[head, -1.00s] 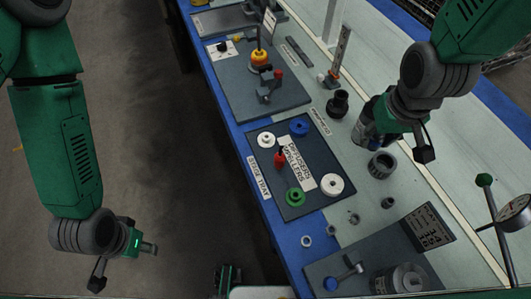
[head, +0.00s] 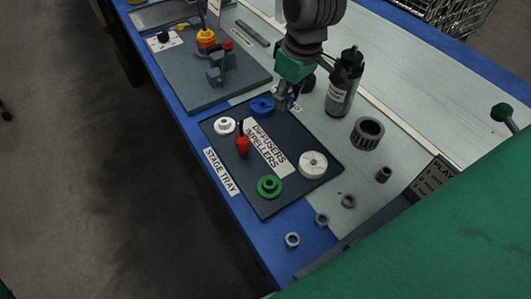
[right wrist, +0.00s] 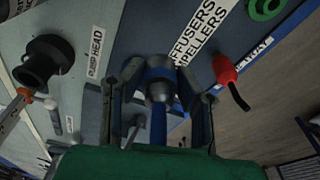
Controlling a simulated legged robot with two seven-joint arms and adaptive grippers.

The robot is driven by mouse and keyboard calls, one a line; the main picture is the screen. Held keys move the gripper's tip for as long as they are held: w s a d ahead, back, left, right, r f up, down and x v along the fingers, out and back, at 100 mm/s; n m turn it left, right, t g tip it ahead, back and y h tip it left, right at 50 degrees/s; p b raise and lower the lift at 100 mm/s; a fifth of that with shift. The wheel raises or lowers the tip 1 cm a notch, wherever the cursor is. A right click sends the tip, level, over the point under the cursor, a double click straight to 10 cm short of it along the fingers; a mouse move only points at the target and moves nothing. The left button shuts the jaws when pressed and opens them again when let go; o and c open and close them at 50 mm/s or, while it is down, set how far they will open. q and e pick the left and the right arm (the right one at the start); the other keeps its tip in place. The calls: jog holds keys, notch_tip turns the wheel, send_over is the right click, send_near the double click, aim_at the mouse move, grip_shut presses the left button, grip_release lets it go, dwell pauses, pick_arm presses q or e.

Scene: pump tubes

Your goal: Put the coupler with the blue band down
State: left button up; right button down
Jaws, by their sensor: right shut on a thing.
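My right gripper (head: 287,104) is over the back edge of the dark stage tray (head: 318,192), close to a blue wheel (head: 262,107) lying there. In the right wrist view its two fingers stand either side of a small grey piece with blue on it, the coupler (right wrist: 160,91), and the gripper is shut on it. In the head view the coupler is mostly hidden by the fingers. I cannot tell whether it touches the tray. My left gripper is not in view.
The tray also holds a white wheel (head: 224,126), a red-handled piece (head: 242,146), a green wheel (head: 269,187) and a larger white wheel (head: 313,164). A grey ribbed ring (head: 367,133) lies farther right.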

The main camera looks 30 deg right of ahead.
aim_at(284, 134)
jog(key=shift+d+f+b, duration=0.1)
jog(key=shift+f+b, duration=0.25)
jog(key=shift+f, duration=0.35)
notch_tip(284, 134, down, 9)
jog(key=b, duration=0.3)
jog(key=shift+b, duration=0.35)
jog(key=shift+r, duration=0.1)
jog(key=c, duration=1.2)
grip_release()
notch_tip(284, 134, up, 12)
jog(key=s+p, duration=0.1)
jog(key=p, duration=0.4)
jog(key=shift+s+d, duration=0.3)
jog(key=shift+d, duration=0.05)
